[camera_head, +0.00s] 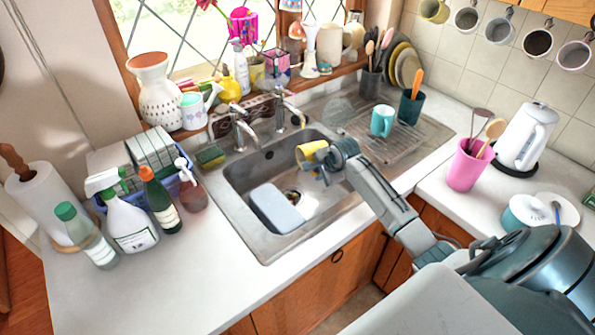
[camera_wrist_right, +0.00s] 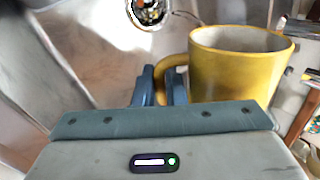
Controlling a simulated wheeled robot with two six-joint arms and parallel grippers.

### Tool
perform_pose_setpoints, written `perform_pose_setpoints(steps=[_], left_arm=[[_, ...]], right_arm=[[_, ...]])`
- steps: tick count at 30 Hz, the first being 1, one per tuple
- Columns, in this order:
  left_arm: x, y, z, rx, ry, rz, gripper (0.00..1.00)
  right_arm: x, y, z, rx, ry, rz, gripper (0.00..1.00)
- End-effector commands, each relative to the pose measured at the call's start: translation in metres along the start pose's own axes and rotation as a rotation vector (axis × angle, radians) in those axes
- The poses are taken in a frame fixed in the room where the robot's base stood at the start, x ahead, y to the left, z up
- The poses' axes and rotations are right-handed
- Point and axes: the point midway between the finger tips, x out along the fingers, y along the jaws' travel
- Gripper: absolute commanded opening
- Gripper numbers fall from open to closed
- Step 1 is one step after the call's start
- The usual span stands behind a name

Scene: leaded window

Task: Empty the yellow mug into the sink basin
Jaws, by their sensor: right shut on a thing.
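The yellow mug (camera_head: 309,154) is above the sink basin (camera_head: 243,182) in the head view, tilted, with its mouth toward the left. My right gripper (camera_head: 328,165) is shut on the mug's handle. In the right wrist view the yellow mug (camera_wrist_right: 235,65) stands right of the fingers, and my right gripper (camera_wrist_right: 163,84) has its blue fingers at the handle. The mug's inner wall looks pale; its bottom is hidden. The sink basin also shows in the wrist view (camera_wrist_right: 90,40), with the drain (camera_wrist_right: 148,12) at the top. My left gripper is out of view.
A pale blue-white block-like tub (camera_head: 277,208) lies in the basin. Taps (camera_head: 240,130) stand behind it. A teal mug (camera_head: 382,120) is on the drainboard (camera_head: 420,140). Spray bottles (camera_head: 128,222) stand left, and a pink utensil pot (camera_head: 468,167) stands right. The front-left counter (camera_head: 140,290) is clear.

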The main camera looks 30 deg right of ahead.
Motion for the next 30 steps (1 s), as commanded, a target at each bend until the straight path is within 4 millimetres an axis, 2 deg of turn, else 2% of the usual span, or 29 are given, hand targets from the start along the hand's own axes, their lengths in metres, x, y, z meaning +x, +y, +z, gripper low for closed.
perform_pose_setpoints(steps=[30], left_arm=[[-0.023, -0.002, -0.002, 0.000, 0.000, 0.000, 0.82]], right_arm=[[-0.006, -0.004, 0.001, -0.065, 0.107, 0.000, 0.00]])
